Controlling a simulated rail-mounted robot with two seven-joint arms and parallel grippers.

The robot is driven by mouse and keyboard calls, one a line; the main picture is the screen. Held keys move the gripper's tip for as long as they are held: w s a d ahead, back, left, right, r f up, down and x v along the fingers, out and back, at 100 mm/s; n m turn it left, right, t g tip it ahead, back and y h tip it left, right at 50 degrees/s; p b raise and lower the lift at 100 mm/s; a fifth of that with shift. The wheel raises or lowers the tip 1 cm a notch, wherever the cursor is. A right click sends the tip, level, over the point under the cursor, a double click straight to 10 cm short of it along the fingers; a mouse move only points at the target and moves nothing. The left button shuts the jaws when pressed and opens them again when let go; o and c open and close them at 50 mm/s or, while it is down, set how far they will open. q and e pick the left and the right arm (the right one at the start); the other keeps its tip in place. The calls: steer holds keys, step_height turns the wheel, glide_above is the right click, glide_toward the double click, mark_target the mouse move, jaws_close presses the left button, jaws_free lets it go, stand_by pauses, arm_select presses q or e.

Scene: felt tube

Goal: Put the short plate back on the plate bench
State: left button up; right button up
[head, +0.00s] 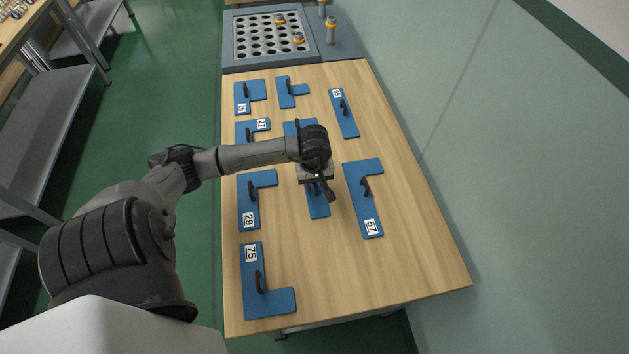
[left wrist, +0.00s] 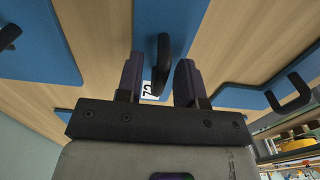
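My left gripper (head: 322,188) is over a straight blue plate (head: 319,207) in the middle of the wooden plate bench (head: 415,270). In the left wrist view its two fingers (left wrist: 158,70) are apart, with the plate's black handle (left wrist: 163,62) showing between them. I cannot tell whether the fingers touch the handle. The plate lies on or very close to the bench; the arm hides part of it. Part of its white label (left wrist: 149,90) shows. Which plate is the short one is not marked. My right gripper is not in view.
Several other blue plates with black handles lie around it: one labelled 57 (head: 357,190) at right, 29 (head: 246,212) at left, 75 (head: 253,290) in front. A grey tray with holes (head: 228,55) stands behind. The bench's front right is clear.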

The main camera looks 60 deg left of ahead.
arm_select(q)
steer(key=shift+o, duration=0.2)
steer(key=shift+r, duration=0.55)
step_height(320, 180, up, 11)
steer(key=p, duration=0.1)
steer(key=shift+p, duration=0.4)
steer(key=shift+r, duration=0.1)
